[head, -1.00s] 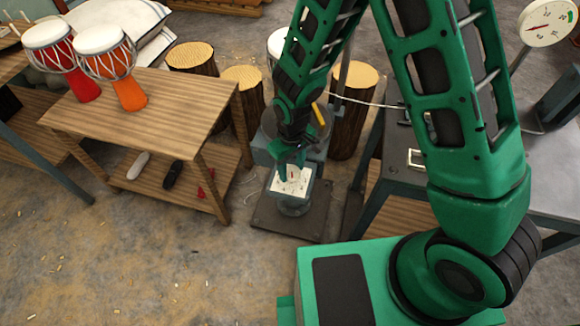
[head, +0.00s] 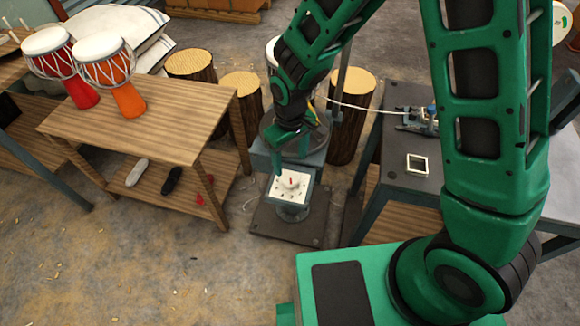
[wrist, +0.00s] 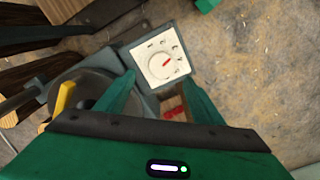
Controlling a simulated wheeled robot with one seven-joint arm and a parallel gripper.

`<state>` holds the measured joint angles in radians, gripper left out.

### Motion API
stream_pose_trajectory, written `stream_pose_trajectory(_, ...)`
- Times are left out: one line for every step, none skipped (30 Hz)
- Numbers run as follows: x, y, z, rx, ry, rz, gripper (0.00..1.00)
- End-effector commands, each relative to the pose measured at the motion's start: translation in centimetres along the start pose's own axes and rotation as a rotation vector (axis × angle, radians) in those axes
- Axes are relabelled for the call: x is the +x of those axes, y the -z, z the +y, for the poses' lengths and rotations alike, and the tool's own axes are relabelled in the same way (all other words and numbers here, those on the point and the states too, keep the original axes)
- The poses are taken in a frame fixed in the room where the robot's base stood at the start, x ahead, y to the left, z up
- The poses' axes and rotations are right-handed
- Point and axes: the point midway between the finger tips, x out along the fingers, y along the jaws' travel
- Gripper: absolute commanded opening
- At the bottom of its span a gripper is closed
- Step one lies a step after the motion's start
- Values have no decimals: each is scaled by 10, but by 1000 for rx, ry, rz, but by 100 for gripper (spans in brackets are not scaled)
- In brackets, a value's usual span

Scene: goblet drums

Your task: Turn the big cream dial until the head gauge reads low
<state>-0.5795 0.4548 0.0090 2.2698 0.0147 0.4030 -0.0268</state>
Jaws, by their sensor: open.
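The cream dial (head: 291,182) has a red pointer mark and sits on a pale square plate with dark markings, on the front of a grey stand. In the wrist view the dial (wrist: 161,64) lies just beyond my fingertips, its red mark toward the upper right. My gripper (head: 290,154) is open, above and behind the dial, apart from it. Its two spread fingers also show in the wrist view (wrist: 158,82). The head gauge (head: 560,22) is mostly hidden behind my arm; its reading cannot be told.
A wooden table (head: 165,135) with two goblet drums (head: 108,72) stands left. A dark metal bench (head: 395,178) with a small pale frame (head: 417,165) stands right. Log stumps (head: 352,100) stand behind.

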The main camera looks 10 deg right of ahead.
Motion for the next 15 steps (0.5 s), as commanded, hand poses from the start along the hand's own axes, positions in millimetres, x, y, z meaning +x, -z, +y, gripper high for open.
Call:
stream_pose_trajectory(-9, 1, 0, 0, 0, 4, 62)
stream_pose_trajectory(-13, 1, 0, 0, 0, 4, 62)
stream_pose_trajectory(-18, 2, 0, 0, 0, 5, 62)
stream_pose_trajectory(-22, 1, 1, 1, 0, 3, 62)
stream_pose_trajectory(-25, 1, 1, 0, 0, 3, 62)
stream_pose_trajectory(-28, 1, 1, 0, 0, 3, 62)
stream_pose_trajectory(-30, 1, 1, 1, 0, 3, 62)
stream_pose_trajectory(-32, 1, 1, 0, 0, 2, 62)
stream_pose_trajectory(-34, 1, 1, 1, 0, 1, 62)
stream_pose_trajectory(-35, 1, 1, 1, 0, 1, 62)
stream_pose_trajectory(-36, 1, 1, 1, 0, 1, 62)
stream_pose_trajectory(-36, 1, 1, 1, 0, 1, 62)
stream_pose_trajectory(-36, 1, 1, 1, 0, 0, 62)
stream_pose_trajectory(-36, 1, 1, 1, 0, 0, 62)
stream_pose_trajectory(-36, 1, 1, 0, 0, 0, 62)
